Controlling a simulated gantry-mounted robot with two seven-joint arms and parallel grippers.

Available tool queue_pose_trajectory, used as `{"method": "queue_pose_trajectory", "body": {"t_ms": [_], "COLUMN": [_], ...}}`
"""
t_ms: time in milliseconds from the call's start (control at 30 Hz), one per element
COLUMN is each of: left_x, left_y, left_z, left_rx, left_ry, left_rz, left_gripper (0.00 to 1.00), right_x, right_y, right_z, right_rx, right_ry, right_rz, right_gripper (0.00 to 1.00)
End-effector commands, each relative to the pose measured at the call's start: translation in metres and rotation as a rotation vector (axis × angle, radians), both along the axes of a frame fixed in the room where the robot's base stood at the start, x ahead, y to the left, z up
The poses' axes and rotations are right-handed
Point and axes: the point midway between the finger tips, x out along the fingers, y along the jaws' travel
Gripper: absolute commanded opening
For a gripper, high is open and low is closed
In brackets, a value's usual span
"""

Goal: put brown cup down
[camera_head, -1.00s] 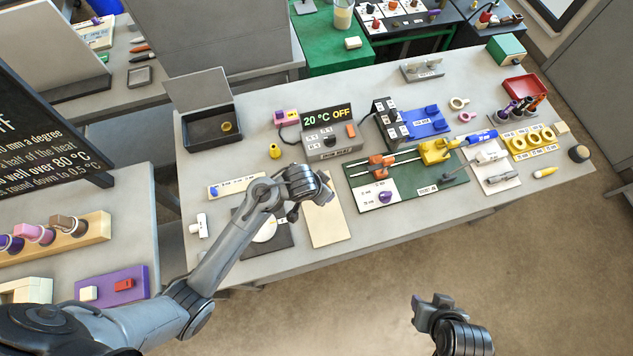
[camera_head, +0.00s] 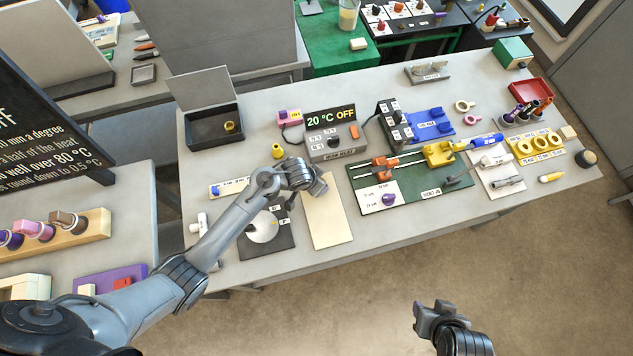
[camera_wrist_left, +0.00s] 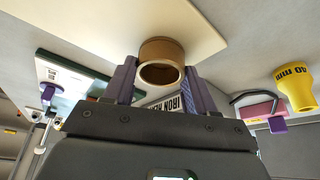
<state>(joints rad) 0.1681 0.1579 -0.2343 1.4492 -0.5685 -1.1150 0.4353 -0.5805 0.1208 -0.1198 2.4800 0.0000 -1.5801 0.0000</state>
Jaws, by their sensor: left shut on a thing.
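The brown cup (camera_wrist_left: 162,62), a short tan-brown ring-like piece with a dark hollow, sits between the purple fingers of my left gripper (camera_wrist_left: 160,85) in the left wrist view. The gripper is shut on it. In the head view my left gripper (camera_head: 318,187) is over the upper part of the cream board (camera_head: 328,222), where the cup is mostly hidden by the gripper. I cannot tell whether the cup touches the board. My right gripper (camera_head: 438,310) is over the floor in front of the bench, away from everything; its jaw opening is unclear.
A dark plate with a pale disc (camera_head: 263,228) lies left of the board. The heater box (camera_head: 332,140) stands behind it, and a yellow cup (camera_head: 278,151) is nearby. The green clamp base (camera_head: 420,185) is to the right. A wooden rack (camera_head: 85,232) stands on the left table.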

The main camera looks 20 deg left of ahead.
Motion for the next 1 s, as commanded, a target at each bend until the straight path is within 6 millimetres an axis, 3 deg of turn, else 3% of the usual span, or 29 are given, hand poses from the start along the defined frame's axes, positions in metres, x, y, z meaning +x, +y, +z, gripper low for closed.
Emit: {"method": "queue_pose_trajectory", "body": {"t_ms": [300, 333, 500, 800, 1000], "left_x": [0.000, 0.000, 0.000, 0.000, -0.006], "left_y": [0.000, 0.000, 0.000, 0.000, 0.001], "left_z": [-0.003, -0.002, -0.002, 0.000, 0.016], "left_rx": [0.000, 0.000, 0.000, 0.000, -0.004], "left_ry": [0.000, 0.000, 0.000, 0.000, 0.000], "left_rz": [0.000, 0.000, 0.000, 0.001, 0.001], "left_gripper": [0.24, 0.59, 0.81, 0.81, 0.81], "right_x": [0.000, 0.000, 0.000, 0.000, 0.000], "right_y": [0.001, 0.001, 0.001, 0.000, -0.001], "right_z": [-0.001, -0.001, 0.000, 0.000, 0.006], "right_rx": [0.005, 0.005, 0.005, 0.000, -0.005], "right_ry": [0.000, 0.000, 0.000, 0.000, 0.000], "right_rz": [-0.004, -0.004, -0.004, 0.000, 0.004], "right_gripper": [0.43, 0.43, 0.43, 0.43, 0.43]}}
